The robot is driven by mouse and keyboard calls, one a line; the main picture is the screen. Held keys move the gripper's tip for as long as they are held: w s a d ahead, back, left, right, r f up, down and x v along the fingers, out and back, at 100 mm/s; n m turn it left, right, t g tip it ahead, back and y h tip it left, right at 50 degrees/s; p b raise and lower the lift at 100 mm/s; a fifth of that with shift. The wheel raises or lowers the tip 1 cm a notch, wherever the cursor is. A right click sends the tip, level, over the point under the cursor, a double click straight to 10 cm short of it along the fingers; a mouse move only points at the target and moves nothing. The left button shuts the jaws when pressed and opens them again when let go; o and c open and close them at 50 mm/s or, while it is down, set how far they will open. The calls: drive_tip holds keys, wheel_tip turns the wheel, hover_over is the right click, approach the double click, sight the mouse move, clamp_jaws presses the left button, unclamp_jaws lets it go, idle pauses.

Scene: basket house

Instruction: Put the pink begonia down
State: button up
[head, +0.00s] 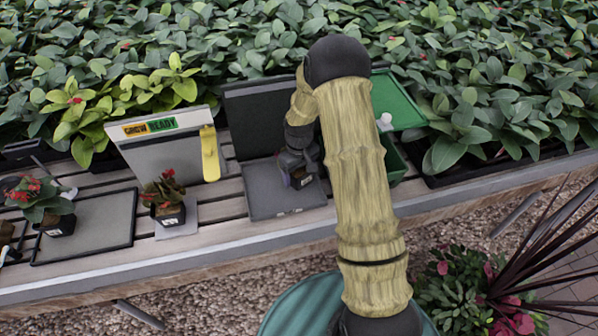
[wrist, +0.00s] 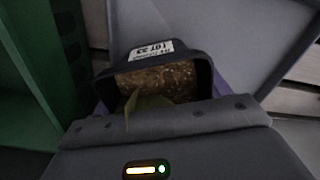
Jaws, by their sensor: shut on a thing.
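My gripper (head: 298,170) is low over a grey tray (head: 285,203) with a dark upright back panel, largely hidden behind my arm in the head view. In the wrist view my gripper (wrist: 163,98) is shut on a dark square pot (wrist: 150,52) with brown soil, a white label and a small green leaf. No pink bloom shows on it, so I cannot confirm from its flowers that it is the pink begonia. The grey surface (wrist: 215,30) lies beyond the pot. I cannot tell whether the pot touches it.
Left of the tray, a red-flowered potted plant (head: 168,200) stands before a sign board (head: 160,130) with a yellow tag. A green bin (head: 392,160) is close on the right.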

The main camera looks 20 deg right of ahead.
drive_tip(key=shift+f, duration=0.15)
drive_tip(key=o, duration=0.8)
drive_tip(key=shift+a, duration=0.1)
wheel_tip(320, 180, up, 12)
drive_tip(key=shift+r, duration=0.2)
